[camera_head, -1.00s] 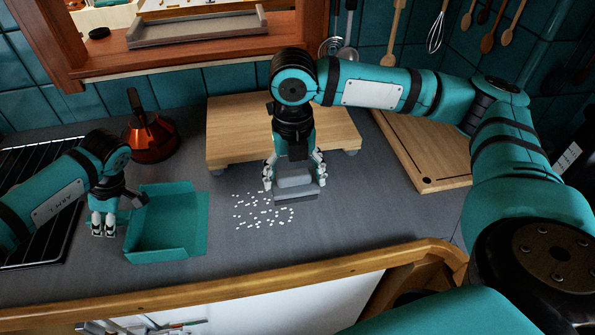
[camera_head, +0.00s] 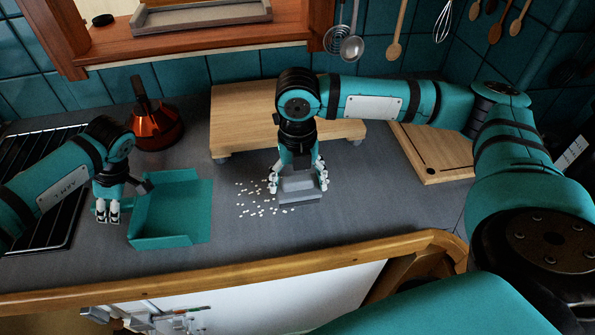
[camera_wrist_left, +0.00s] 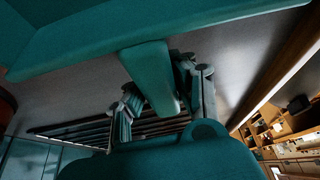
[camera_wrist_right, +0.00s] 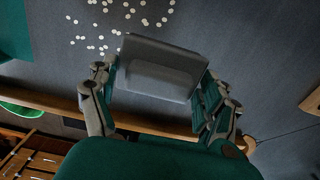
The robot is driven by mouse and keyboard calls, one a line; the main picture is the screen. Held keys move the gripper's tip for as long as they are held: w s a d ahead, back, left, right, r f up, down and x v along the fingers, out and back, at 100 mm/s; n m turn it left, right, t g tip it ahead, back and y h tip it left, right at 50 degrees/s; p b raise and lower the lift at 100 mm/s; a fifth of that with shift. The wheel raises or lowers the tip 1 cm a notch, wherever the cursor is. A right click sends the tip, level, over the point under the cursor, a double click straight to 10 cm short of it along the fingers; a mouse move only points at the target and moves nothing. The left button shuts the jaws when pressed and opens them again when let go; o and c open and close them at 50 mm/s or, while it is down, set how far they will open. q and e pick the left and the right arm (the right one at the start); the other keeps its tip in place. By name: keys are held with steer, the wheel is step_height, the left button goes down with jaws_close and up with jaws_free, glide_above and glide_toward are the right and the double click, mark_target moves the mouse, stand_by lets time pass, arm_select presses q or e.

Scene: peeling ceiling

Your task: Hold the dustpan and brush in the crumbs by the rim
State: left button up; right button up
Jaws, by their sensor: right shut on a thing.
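The teal dustpan (camera_head: 170,240) lies on the counter at the left, its open side towards the crumbs. My left gripper (camera_head: 107,212) is at its handle. In the left wrist view the handle (camera_wrist_left: 150,75) lies between the fingers, but whether they press on it is unclear. My right gripper (camera_head: 298,185) is shut on the grey brush (camera_head: 298,184), which is low over the counter at the right edge of the white crumbs (camera_head: 255,198). The brush (camera_wrist_right: 160,70) also shows between the fingers in the right wrist view. Its underside is hidden.
A wooden board on feet (camera_head: 235,130) stands behind the brush, and a cutting board (camera_head: 435,155) lies to the right. An orange-red pot (camera_head: 155,130) and a black rack (camera_head: 35,165) are at the left. The wooden counter rim (camera_head: 250,268) runs along the front.

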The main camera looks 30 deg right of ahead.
step_height(320, 180, down, 3)
steer(key=shift+r, duration=0.15)
steer(key=shift+w+a, duration=0.9)
steer(key=shift+a, duration=1.3)
steer(key=shift+w+a, duration=0.9)
steer(key=shift+a, duration=1.25)
steer(key=shift+w+a, duration=0.9)
steer(key=shift+a, duration=1.3)
step_height(320, 180, up, 8)
step_height(320, 180, down, 4)
steer(key=shift+d+f, duration=0.1)
steer(key=shift+f, duration=0.1)
step_height(320, 180, down, 3)
steer(key=shift+r, duration=0.15)
steer(key=s+d, duration=0.1)
steer(key=d, duration=0.3)
steer(key=s+d, duration=0.2)
steer(key=d, duration=0.2)
steer(key=s+d, duration=0.2)
steer(key=d, duration=0.3)
steer(key=shift+s+r, duration=0.1)
steer(key=shift+s, duration=0.1)
